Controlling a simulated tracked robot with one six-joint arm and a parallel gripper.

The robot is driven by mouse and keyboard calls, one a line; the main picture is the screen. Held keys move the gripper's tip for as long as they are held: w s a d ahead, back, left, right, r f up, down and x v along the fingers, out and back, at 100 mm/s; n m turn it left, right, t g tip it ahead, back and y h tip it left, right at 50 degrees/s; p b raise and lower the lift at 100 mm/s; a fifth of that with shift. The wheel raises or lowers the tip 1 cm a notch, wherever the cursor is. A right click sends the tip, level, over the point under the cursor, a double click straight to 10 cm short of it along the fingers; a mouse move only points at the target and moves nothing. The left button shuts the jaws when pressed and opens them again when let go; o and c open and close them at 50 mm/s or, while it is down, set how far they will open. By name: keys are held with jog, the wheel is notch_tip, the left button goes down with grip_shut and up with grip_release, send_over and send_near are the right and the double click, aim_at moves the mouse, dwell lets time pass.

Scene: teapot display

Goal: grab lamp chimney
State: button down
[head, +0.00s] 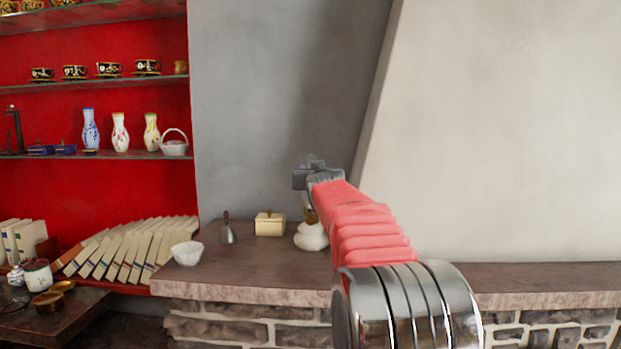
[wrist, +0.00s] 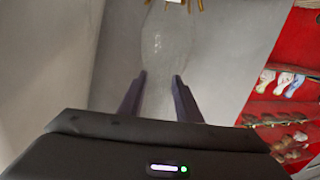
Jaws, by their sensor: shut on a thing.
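The lamp chimney (wrist: 166,48) is a clear, faint glass tube with a bulge, seen in the wrist view. My gripper (wrist: 159,82) is shut on its narrower part, one dark finger on each side. Brass prongs (wrist: 187,4) show at the chimney's far end at the top edge of that view; I cannot tell whether the glass touches them. In the head view my gripper (head: 311,174) is above the stone ledge, over a white, rounded lamp base (head: 311,237) partly hidden by my arm. The glass cannot be made out in the head view.
The stone ledge (head: 245,278) also holds a white bowl (head: 187,253), a small bell (head: 227,234) and a cream lidded box (head: 270,224). Red shelves with vases (head: 120,132) and cups stand at left. A pale sloping wall (head: 510,130) rises at right.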

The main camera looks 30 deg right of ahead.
aim_at(312, 155)
jog(key=shift+r, duration=5)
